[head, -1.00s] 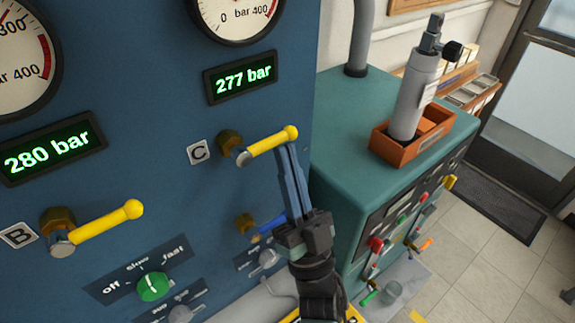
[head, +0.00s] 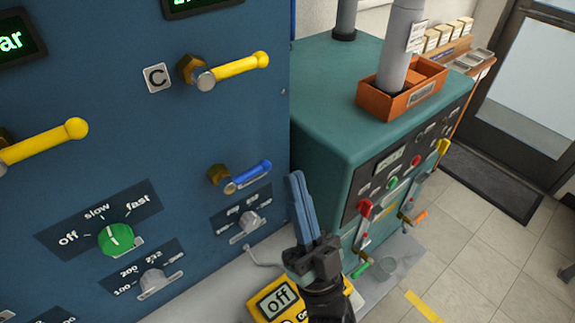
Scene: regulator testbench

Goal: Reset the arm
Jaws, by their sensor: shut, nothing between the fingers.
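My gripper (head: 297,180) is in the lower middle of the head view. Its blue fingers are together with nothing between them, pointing up. It stands in front of the right edge of the blue panel (head: 120,120) and the teal cabinet, apart from the levers. The yellow lever C (head: 232,72) is up and left of the fingertips, pointing right. A small blue lever (head: 250,175) is just left of the fingers.
Another yellow lever (head: 40,143) is at the left. A green knob (head: 117,238) points near slow. The teal cabinet (head: 320,100) bears an orange tray (head: 365,95) with a grey cylinder (head: 401,50).

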